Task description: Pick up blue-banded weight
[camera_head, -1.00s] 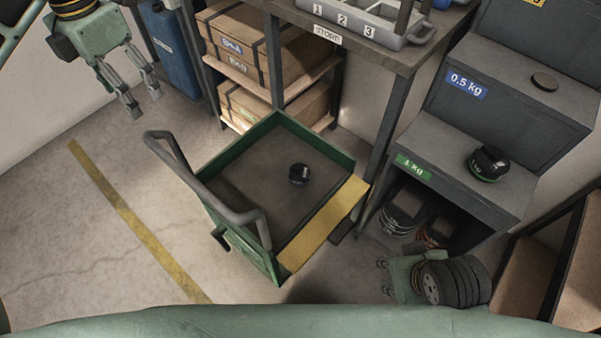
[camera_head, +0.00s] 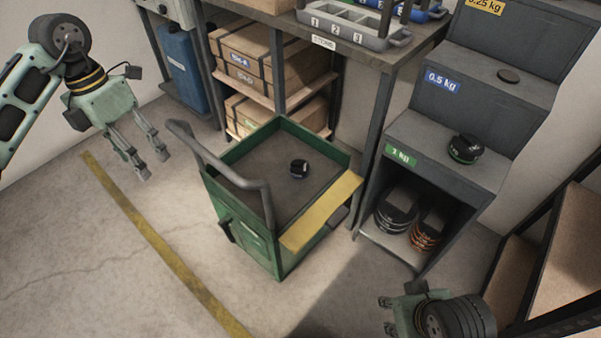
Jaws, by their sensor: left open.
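Another black weight (camera_head: 465,147), with a green band, sits on the step labelled 1 kg. A flat dark disc (camera_head: 508,76) lies on the step labelled 0.5 kg, which has a blue label. My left gripper (camera_head: 152,162) is open and empty, above the floor to the left of the cart. My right gripper (camera_head: 386,315) is low at the bottom right, its two fingertips apart with nothing seen between them. It is far from the weights.
The cart's grey handle (camera_head: 225,165) rises on its left side, and a yellow strip (camera_head: 322,212) edges its right side. A stepped cabinet (camera_head: 440,185) stands right, with stacked discs (camera_head: 397,212) below. A bench with a grey tray (camera_head: 355,27) and boxes (camera_head: 250,62) is behind. Floor left is clear.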

